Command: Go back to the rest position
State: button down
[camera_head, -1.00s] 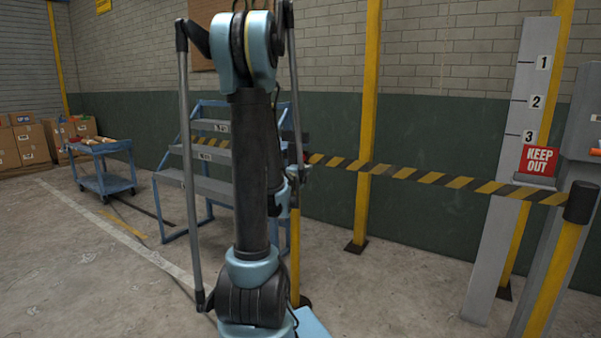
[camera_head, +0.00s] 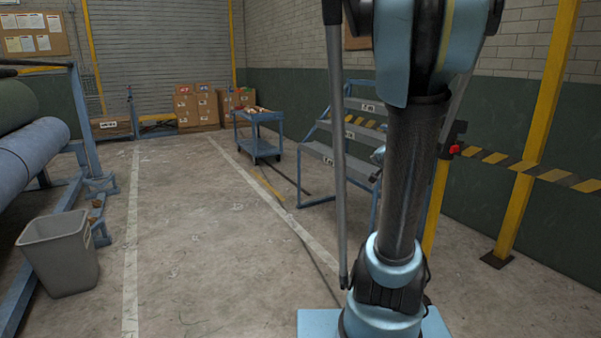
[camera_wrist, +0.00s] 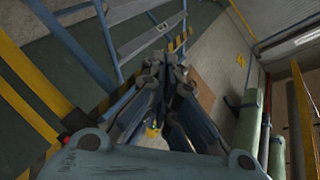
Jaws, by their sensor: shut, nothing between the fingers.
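My gripper (camera_wrist: 165,80) shows in the wrist view, with its fingers together and nothing between them. It points out over the hall, with the blue steps and the wall beyond it.
Blue steps (camera_head: 323,155) stand just behind my arm. A striped barrier tape (camera_head: 555,175) runs right from there past a yellow post (camera_head: 538,130). A grey bin (camera_head: 60,255) and a rack with rolls (camera_head: 30,155) stand at left. A blue cart (camera_head: 262,135) stands farther back.

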jog(key=s+a+f+n+g+y, duration=0.3)
jog(key=s+a+f+n+g, duration=0.35)
jog(key=s+a+f, duration=0.4)
jog(key=s+f+n+g+h, duration=0.1)
jog(key=s+f+n+g, duration=0.1)
jog(key=s, duration=0.8)
jog(key=s+d+f+n+g+h, duration=0.1)
jog(key=s+f+n+g+h, duration=0.1)
jog(key=s, duration=0.8)
jog(key=shift+s+f+n+g, duration=0.15)
jog(key=shift+f+n+g, duration=0.2)
jog(key=shift+f+g, duration=0.7)
jog(key=shift+d+r, duration=0.15)
